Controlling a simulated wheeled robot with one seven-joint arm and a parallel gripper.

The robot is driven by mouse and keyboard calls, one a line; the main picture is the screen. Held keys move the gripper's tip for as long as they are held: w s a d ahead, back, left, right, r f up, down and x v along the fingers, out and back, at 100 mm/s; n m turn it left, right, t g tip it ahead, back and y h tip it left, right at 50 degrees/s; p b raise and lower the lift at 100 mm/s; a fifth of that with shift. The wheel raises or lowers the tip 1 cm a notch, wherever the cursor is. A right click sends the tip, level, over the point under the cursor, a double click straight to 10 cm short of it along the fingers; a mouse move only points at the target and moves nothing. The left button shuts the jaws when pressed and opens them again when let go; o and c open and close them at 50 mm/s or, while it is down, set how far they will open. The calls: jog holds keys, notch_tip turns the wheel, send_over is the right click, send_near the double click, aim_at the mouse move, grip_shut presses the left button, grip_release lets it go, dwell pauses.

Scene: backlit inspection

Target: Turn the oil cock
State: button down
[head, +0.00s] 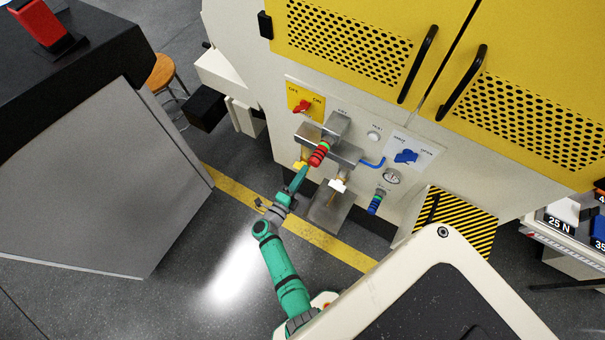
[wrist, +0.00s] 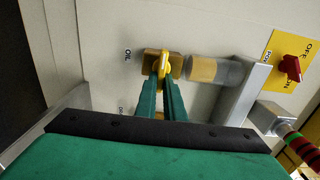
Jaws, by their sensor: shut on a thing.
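The oil cock has a yellow handle (wrist: 163,66) on a brown-brass body, beside the "OIL" label on the pale panel. In the wrist view the handle stands upright in the picture, between the tips of my two green fingers. My gripper (wrist: 163,82) is shut on this handle. In the head view a small yellow part of the cock (head: 299,163) shows at the tip of my gripper (head: 302,173). The fingers hide the handle's lower part.
A grey metal bracket (head: 325,144) and a red-and-green banded fitting (head: 318,154) stick out close to my gripper. A red OFF/ON switch (wrist: 290,67) is to the right in the wrist view. A grey cabinet (head: 95,185) stands left; open floor lies between.

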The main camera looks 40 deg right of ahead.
jog(key=shift+s+f, duration=0.1)
jog(key=shift+s, duration=0.05)
jog(key=c, duration=1.9)
grip_release()
jog(key=shift+o, duration=0.2)
jog(key=v, duration=1)
jog(key=shift+a, duration=0.4)
